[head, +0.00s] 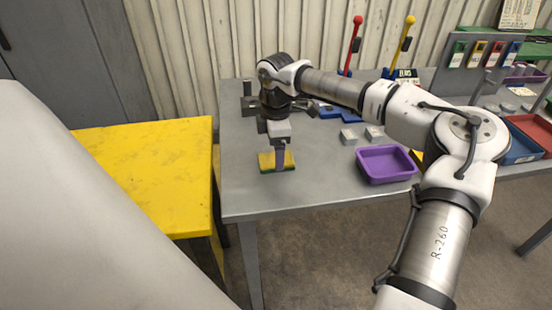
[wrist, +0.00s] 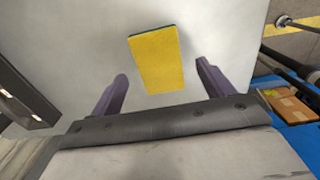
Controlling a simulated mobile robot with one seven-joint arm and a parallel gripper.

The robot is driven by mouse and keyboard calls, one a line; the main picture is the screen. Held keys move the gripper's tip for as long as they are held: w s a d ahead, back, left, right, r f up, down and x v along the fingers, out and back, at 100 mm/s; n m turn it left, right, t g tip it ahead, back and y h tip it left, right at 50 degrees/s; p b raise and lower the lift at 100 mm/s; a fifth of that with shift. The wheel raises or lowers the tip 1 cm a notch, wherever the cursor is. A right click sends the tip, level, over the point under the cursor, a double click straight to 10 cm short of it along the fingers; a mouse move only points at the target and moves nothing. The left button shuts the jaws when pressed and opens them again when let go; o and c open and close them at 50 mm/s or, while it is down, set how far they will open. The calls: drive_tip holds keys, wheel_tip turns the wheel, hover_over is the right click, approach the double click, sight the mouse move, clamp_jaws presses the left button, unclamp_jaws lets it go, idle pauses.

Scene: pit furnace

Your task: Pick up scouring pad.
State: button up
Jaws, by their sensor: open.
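The scouring pad (head: 268,161) is a small flat pad with a yellow top and a green edge. It lies on the grey table near its left side in the head view. In the wrist view the pad (wrist: 157,59) lies ahead of and partly between the two purple-grey fingers. My gripper (head: 280,158) points down over the pad, and one finger hides part of it. In the wrist view my gripper (wrist: 160,75) is open, with a finger to each side and clear space between fingers and pad. Nothing is held.
A purple tray (head: 385,165) stands right of the pad, with small grey blocks (head: 348,136) behind it. Blue items (head: 325,110) and red and yellow levers (head: 352,45) are at the back. A yellow table (head: 145,175) adjoins the left. The grey table (head: 300,195) is bare in front.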

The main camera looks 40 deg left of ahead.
drive_tip(key=shift+f, duration=1.2)
drive_tip(key=c, duration=1.1)
drive_tip(key=shift+o, duration=0.2)
wheel_tip(320, 180, up, 10)
drive_tip(key=b, duration=0.1)
drive_tip(key=shift+b, duration=0.4)
drive_tip(key=o, duration=0.4)
drive_tip(key=c, duration=0.3)
drive_tip(key=shift+r, duration=0.1)
drive_tip(key=shift+c, duration=0.2)
